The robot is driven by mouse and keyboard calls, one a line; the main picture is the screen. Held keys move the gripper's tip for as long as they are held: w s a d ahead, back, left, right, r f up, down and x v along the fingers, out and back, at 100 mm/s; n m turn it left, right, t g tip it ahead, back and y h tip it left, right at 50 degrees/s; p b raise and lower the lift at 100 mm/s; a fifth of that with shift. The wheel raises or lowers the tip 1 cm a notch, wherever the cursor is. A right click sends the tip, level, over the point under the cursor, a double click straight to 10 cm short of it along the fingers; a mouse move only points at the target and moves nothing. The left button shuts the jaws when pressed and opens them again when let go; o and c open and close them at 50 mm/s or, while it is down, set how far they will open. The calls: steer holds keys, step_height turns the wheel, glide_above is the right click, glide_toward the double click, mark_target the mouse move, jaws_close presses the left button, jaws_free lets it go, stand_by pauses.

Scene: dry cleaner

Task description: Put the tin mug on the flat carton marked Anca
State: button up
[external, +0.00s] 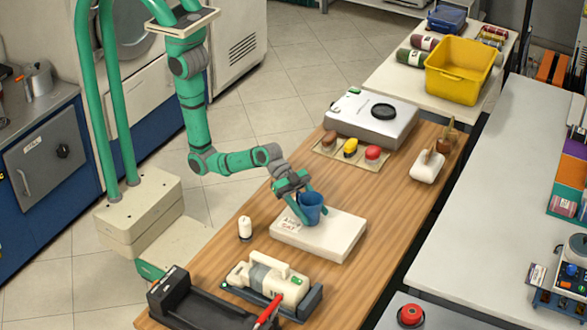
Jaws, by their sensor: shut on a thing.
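A blue mug (309,207) is at the end of my arm, over the flat white carton (318,241). The carton lies on the wooden table and has a handwritten label (290,222) on its left part, too small to read surely. My gripper (307,208) is shut on the mug, with its fingers around the mug's sides. The mug looks upright. I cannot tell whether its base touches the carton's top or is slightly above it.
A small white cylinder (245,228) stands left of the carton. A cream device (268,281) in a dark cradle lies in front. Behind are a mat (327,156) with coloured pieces and a grey-white scale-like box (371,120). Bare wood (400,215) lies right of the carton.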

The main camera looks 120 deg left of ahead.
steer(key=shift+f, duration=0.15)
steer(key=o, duration=1.1)
